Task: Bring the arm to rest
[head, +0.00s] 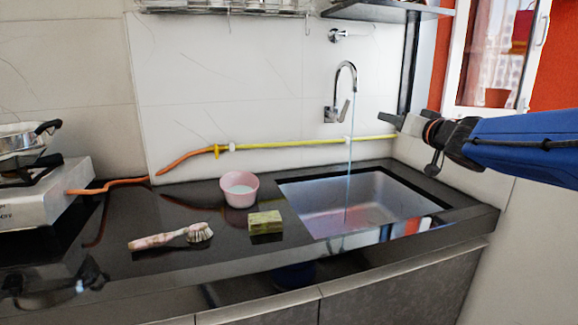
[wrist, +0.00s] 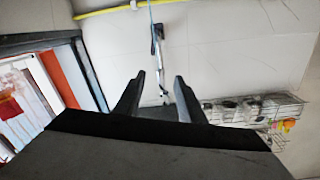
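My gripper (head: 390,121) is at the right in the head view, raised above the right end of the sink and pointing left. My blue arm reaches in from the right edge. In the wrist view my gripper (wrist: 160,82) shows two dark fingers spread apart with nothing between them. The tap (wrist: 158,40) lies beyond the fingertips there. The gripper touches nothing that I can see.
The tap (head: 342,92) runs a thin stream into the sink (head: 360,200). A pink bowl (head: 239,190), a sponge (head: 265,222) and a brush (head: 170,237) lie on the black counter (head: 105,215). A stove (head: 45,195) stands left. A shelf (head: 385,12) hangs above.

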